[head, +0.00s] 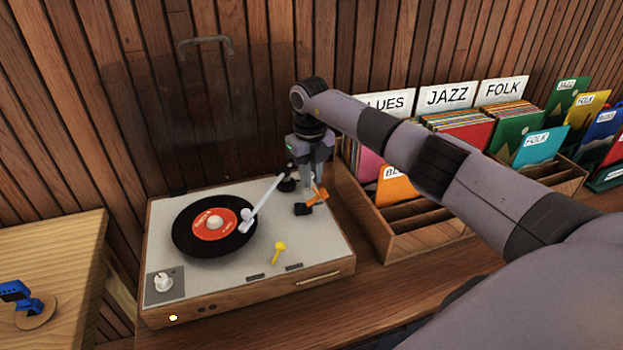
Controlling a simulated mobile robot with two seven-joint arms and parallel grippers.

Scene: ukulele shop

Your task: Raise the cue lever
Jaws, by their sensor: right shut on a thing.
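The turntable (325,246) stands on the counter with a black record (190,238) with a red label on its platter. The white tonearm (265,200) reaches from its pivot at the back right, its head over the record; I cannot tell whether it touches. A short lever with an orange end (318,197) and a dark base, which I take for the cue lever, sits right of the tonearm. My right gripper (309,186) points down over it and is shut on it, fingers partly covering it. My left gripper is not in view.
A yellow lever (279,249) and a white knob (163,282) are on the turntable's top. A clear raised lid (215,110) stands behind. A wooden record crate (400,240) is close on the right. A blue object (18,294) rests on the left table.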

